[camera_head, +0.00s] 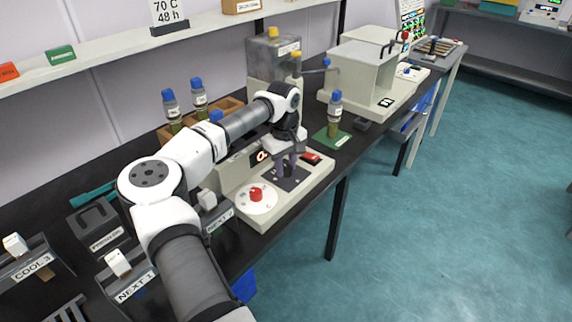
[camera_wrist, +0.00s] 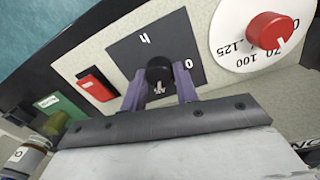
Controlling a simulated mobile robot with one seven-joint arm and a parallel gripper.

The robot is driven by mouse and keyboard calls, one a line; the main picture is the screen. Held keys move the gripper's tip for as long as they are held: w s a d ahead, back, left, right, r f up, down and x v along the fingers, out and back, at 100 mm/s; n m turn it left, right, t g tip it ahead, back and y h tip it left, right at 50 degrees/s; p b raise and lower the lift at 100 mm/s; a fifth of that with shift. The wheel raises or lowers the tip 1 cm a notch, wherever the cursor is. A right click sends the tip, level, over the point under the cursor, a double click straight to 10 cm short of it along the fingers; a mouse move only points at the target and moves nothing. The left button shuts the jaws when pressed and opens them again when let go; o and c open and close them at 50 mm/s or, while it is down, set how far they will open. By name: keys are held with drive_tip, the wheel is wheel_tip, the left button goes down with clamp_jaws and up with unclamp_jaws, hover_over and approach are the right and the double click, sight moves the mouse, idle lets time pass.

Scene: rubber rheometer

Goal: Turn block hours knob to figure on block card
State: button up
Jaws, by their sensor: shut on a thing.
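The block hours knob (camera_wrist: 159,70) is a small black knob on a dark square plate (camera_wrist: 125,50); the figures 4 and 0 show on the plate, and other figures are hidden. My gripper (camera_wrist: 160,90) is shut on this knob, with a purple finger on each side. A white pointer mark on the knob faces the gripper's base. In the head view my gripper (camera_head: 287,167) reaches down to the dark plate (camera_head: 296,180) on the block. The card (camera_head: 168,14) on the shelf reads 70 C, 48 h.
A red knob (camera_wrist: 270,30) on a white dial with 70, 100 and 125 is beside the plate. A red switch (camera_wrist: 96,85) is on the other side. A bottle (camera_head: 334,113) stands on a green mat (camera_head: 322,139) behind the block. Two bottles stand in a wooden rack (camera_head: 229,104).

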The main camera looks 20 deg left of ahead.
drive_tip(key=o, duration=1)
drive_tip(key=shift+c, duration=0.2)
drive_tip(key=shift+r, duration=0.1)
wheel_tip(320, 180, up, 14)
drive_tip(key=b, duration=0.2)
drive_tip(key=shift+s+a, duration=0.15)
drive_tip(key=shift+s, duration=0.1)
